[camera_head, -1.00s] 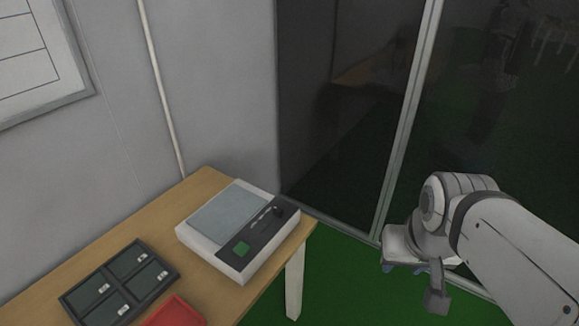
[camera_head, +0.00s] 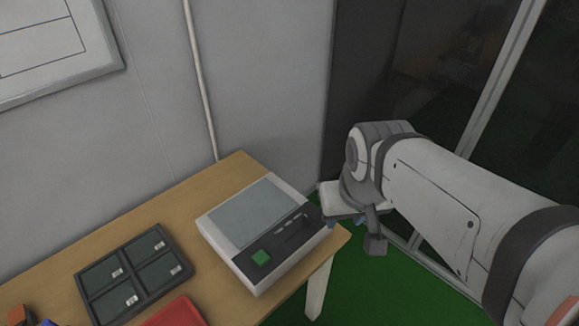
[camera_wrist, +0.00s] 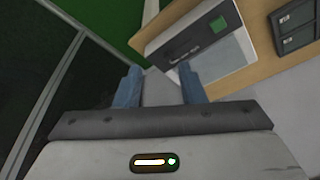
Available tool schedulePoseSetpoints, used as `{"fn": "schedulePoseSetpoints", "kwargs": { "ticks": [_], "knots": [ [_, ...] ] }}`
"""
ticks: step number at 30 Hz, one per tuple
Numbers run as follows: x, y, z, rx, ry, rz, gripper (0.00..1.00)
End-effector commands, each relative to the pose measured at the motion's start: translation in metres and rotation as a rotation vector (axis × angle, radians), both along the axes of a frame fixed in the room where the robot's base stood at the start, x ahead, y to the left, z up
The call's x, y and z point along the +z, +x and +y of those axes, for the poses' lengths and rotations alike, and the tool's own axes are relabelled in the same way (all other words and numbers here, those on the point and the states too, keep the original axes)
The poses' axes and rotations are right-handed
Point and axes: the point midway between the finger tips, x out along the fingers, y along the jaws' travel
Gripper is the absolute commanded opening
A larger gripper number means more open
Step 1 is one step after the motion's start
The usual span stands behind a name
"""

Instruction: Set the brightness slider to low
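A white device (camera_head: 256,286) with a grey screen stands on the table's right end. Its dark panel (camera_head: 277,249) carries a green button (camera_head: 261,257) at the near left and a dark slider knob (camera_head: 312,211) towards the far right end. In the wrist view the device's white side (camera_wrist: 165,38), dark panel and green button (camera_wrist: 219,25) show at the top. My gripper (camera_head: 346,219) is just right of the device, close to the knob end. Its blue fingers (camera_wrist: 159,72) are apart with nothing held between them. I cannot tell the knob in the wrist view.
The wooden table (camera_head: 134,222) runs to the lower left. A dark compartment tray (camera_head: 122,291) and a red tray (camera_head: 177,312) stand left of the device. A grey wall is behind, with dark glass panels (camera_head: 365,75) to the right. Green floor shows below my gripper.

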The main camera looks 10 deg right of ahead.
Motion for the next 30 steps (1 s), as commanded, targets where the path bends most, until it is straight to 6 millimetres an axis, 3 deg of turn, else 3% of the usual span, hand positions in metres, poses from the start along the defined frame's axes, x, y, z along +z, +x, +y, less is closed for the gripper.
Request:
{"fn": "schedulePoseSetpoints", "kwargs": {
  "ticks": [6, 12, 14, 20, 24, 30],
  "knots": [
    [0.000, 0.000, 0.000, 0.000, 0.000, -0.002, 0.36],
    [-0.007, 0.010, 0.000, -0.040, 0.011, 0.014, 0.52],
    [-0.015, 0.021, 0.012, -0.081, 0.023, 0.030, 0.53],
    [-0.060, 0.085, 0.015, -0.340, 0.077, 0.112, 0.53],
    [-0.104, 0.135, 0.015, -0.552, 0.105, 0.170, 0.53],
    [-0.163, 0.189, 0.015, -0.799, 0.124, 0.230, 0.53]
  ]
}}
